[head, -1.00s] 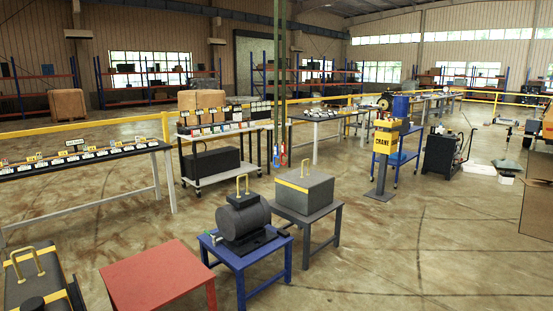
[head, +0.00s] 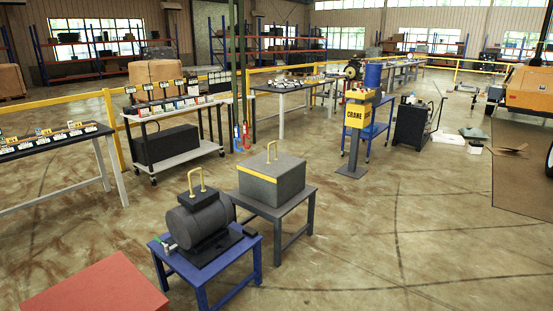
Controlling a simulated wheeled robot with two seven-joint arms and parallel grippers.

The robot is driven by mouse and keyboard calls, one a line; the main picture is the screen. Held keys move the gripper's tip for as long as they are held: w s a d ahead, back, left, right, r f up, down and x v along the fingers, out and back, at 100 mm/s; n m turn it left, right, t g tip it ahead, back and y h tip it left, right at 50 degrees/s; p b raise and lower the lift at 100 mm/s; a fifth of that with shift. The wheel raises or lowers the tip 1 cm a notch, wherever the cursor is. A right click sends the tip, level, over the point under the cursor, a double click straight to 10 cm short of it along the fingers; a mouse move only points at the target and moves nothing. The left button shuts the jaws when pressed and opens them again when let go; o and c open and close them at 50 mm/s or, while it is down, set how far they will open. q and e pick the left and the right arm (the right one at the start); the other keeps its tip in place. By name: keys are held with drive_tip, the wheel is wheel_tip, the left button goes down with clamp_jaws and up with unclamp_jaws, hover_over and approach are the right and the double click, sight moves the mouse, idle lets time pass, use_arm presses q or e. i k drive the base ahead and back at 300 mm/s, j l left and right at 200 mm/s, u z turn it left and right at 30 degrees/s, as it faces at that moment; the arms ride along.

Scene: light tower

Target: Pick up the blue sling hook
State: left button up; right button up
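Small labelled items stand in rows on the long black table (head: 40,152) at the left. More labelled items, some red and some blue, stand on the white cart (head: 190,157) behind the blue table; they are too small to tell apart. Neither of my grippers is in view.
A red table (head: 95,287) is at the lower left. A black motor (head: 203,222) sits on a blue table (head: 170,263), and a grey box (head: 270,184) on a grey table (head: 305,194). The floor at right front is clear.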

sight(237, 129)
drive_tip(key=i+z, duration=0.15)
drive_tip(key=i, duration=0.35)
drive_tip(key=i+z, duration=0.2)
drive_tip(key=i, duration=0.35)
drive_tip(key=i+z, duration=0.15)
drive_tip(key=i, duration=0.35)
drive_tip(key=i+j+z, duration=0.2)
drive_tip(key=i, duration=0.3)
drive_tip(key=i+u, duration=0.15)
drive_tip(key=i, duration=0.3)
drive_tip(key=i+l+u, duration=0.15)
drive_tip(key=i, duration=0.3)
drive_tip(key=i+l+u, duration=0.15)
drive_tip(key=i, duration=0.35)
drive_tip(key=i+l+u, duration=0.15)
drive_tip(key=i, duration=0.3)
